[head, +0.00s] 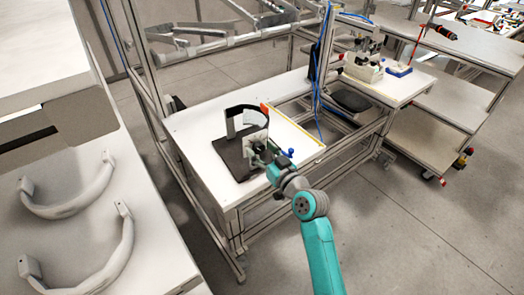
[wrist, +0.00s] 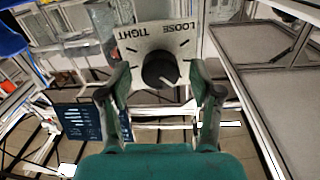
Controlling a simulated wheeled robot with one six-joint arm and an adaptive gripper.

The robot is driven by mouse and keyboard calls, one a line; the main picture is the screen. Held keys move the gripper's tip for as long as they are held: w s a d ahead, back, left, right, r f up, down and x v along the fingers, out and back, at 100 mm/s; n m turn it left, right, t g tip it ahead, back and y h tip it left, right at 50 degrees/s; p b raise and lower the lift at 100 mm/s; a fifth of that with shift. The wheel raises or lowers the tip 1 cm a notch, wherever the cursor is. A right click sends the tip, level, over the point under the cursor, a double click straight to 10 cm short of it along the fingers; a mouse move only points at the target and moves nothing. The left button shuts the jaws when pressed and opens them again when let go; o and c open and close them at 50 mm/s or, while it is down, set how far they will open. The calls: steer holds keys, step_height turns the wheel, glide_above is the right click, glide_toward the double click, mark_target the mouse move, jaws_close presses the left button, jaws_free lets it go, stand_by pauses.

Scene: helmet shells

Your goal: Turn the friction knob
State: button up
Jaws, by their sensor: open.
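The friction knob (wrist: 161,69) is a round black dial with a white pointer line, on a pale panel (wrist: 143,45) lettered TIGHT and LOOSE, upside down in the wrist view. The pointer aims toward the lower right there. My gripper (wrist: 163,90) is open, with one finger on each side of the knob; I cannot tell whether either touches it. In the head view my gripper (head: 262,158) is at the front of a dark fixture (head: 236,157) with a curved black band (head: 246,112) on the white table. The knob is hidden there.
The white table (head: 200,123) has bare room left of the fixture and a yellow strip (head: 293,125) on its right. Metal frame posts (head: 147,75) rise behind it. A cabinet with curved handles (head: 75,205) stands at left. Open floor (head: 400,225) lies at right.

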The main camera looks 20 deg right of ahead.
steer(key=c, duration=1.1)
steer(key=shift+c, duration=0.2)
steer(key=shift+m, duration=0.3)
steer(key=m, duration=0.3)
steer(key=shift+m, duration=2.1)
steer(key=shift+d, duration=0.1)
steer(key=o, duration=1.1)
steer(key=shift+o, duration=0.2)
steer(key=shift+s+f, duration=0.1)
